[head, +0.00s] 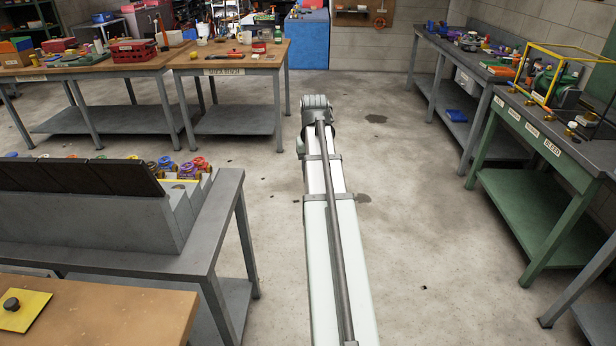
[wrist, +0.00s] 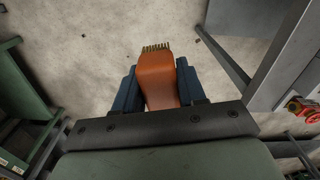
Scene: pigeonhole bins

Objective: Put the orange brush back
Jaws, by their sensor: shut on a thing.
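The orange brush (wrist: 157,72) shows in the wrist view, with short tan bristles at its far end. My gripper (wrist: 156,88) is shut on it, one dark blue finger on each side. The brush is held over bare concrete floor. In the head view my arm reaches forward over the aisle, and the brush and fingers cannot be made out there. A grey rack (head: 90,215) with dark sloping panels stands on the grey bench at the left; its compartments are hidden from this side.
Grey bench (head: 205,262) and wooden bench (head: 110,310) stand at left. Wooden workbenches (head: 228,62) with tools stand at back left. A green bench (head: 540,130) and a yellow wire frame (head: 568,72) are at right.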

